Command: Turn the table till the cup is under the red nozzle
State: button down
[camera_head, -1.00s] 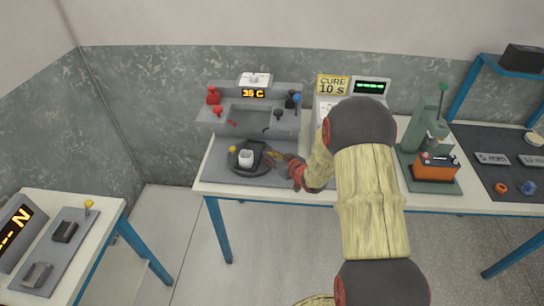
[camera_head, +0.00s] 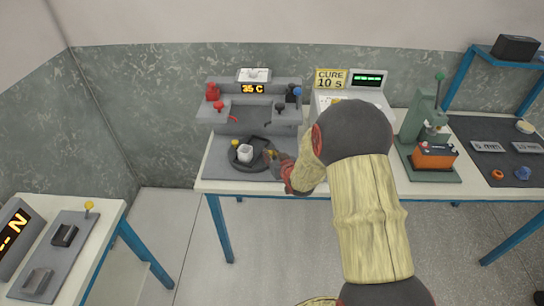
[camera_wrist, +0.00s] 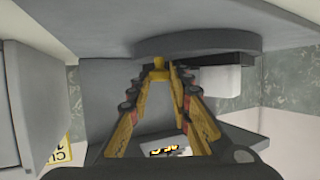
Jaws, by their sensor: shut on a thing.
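The white cup (camera_head: 244,153) stands on the dark round turntable (camera_head: 236,163) on the bench. It is in front of the dispenser and a little right of the red nozzle (camera_head: 233,119), not clearly under it. A red knob (camera_head: 219,107) sits above that nozzle. My gripper (camera_head: 274,156) is at the turntable's right front edge. The pale cup (camera_wrist: 220,80) shows beyond, upside down.
The grey dispenser (camera_head: 255,122) has a 35 C display, with a blue knob (camera_head: 297,92) on its right. A yellow knob (camera_head: 235,142) is left of the turntable. A cure box (camera_head: 367,84), green press (camera_head: 425,115) and orange battery (camera_head: 434,156) stand to the right.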

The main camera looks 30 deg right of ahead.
aim_at(246, 168)
jog(key=shift+s+a+m+g+h+b, duration=0.25)
jog(key=shift+a+m+h, duration=0.4)
jog(key=shift+m+h, duration=0.15)
jog(key=shift+s+a+m+g+h+b, duration=0.25)
jog(key=shift+a+m+h, duration=0.4)
jog(key=shift+h, duration=0.25)
jog(key=shift+s+a+r+m+g+h+p, duration=0.1)
jog(key=shift+a+m+g+h+p, duration=0.8)
jog(key=shift+a+m+h+p, duration=0.55)
jog(key=m+g+h+p, duration=0.1)
jog(key=p, duration=0.1)
jog(key=a+m+g+h+p, duration=0.1)
jog(key=m+p, duration=0.1)
jog(key=a+m+g+h+p, duration=0.1)
jog(key=p, duration=0.1)
jog(key=shift+w+a+h, duration=0.25)
jog(key=shift+w, duration=0.1)
jog(key=shift+w+a+m+g+h+p, duration=0.3)
jog(key=shift+a+m+g+p, duration=0.1)
jog(key=shift+m+g+p, duration=0.25)
jog(key=shift+w+a+m+g+h+p, duration=0.15)
jog(key=shift+a+m+g+h+p, duration=0.2)
jog(key=shift+m+g, duration=0.4)
jog(key=shift+w+a+m+g+h+p, duration=0.25)
jog(key=shift+a+m+g+p, duration=0.3)
jog(key=shift+g, duration=0.25)
jog(key=c, duration=1.7)
grip_release()
jog(key=shift+o, duration=0.2)
